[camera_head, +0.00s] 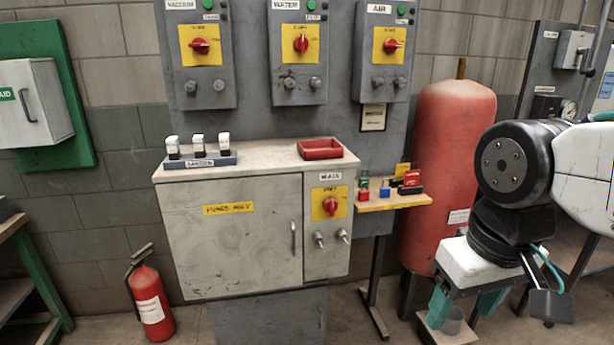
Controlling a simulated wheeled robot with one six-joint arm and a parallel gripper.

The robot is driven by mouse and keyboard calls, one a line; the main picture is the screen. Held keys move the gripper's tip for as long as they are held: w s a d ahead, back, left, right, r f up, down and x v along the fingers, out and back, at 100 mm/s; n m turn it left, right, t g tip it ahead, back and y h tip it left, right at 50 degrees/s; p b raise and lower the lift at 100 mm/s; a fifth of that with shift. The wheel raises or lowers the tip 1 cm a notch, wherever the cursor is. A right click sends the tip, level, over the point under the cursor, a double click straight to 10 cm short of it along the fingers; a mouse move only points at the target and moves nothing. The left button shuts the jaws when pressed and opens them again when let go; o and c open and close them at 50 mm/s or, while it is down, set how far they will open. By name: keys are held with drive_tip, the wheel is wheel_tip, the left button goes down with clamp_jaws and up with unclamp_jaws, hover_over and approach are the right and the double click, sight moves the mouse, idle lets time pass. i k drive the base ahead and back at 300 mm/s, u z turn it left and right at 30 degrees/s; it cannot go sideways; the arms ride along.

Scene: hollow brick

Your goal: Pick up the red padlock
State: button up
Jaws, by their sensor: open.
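A small wooden shelf (392,203) sticks out right of the grey cabinet, holding small coloured padlock-like pieces. A red one (411,179) is toward the shelf's right side, with dark parts around it. My gripper (464,312) is at the lower right, below and right of the shelf, pointing down. Its teal fingers are apart, and it is well clear of the padlocks.
The cabinet (240,235) carries a red tray (320,149) and a rack of white-topped items (200,161). A large red tank (448,160) stands behind the shelf's right end. A fire extinguisher (151,303) is on the floor at left. Floor before the cabinet looks clear.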

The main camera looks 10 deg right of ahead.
sight(363, 196)
drive_tip(key=u, duration=0.45)
drive_tip(key=i, duration=1.1)
drive_tip(key=z, duration=2.1)
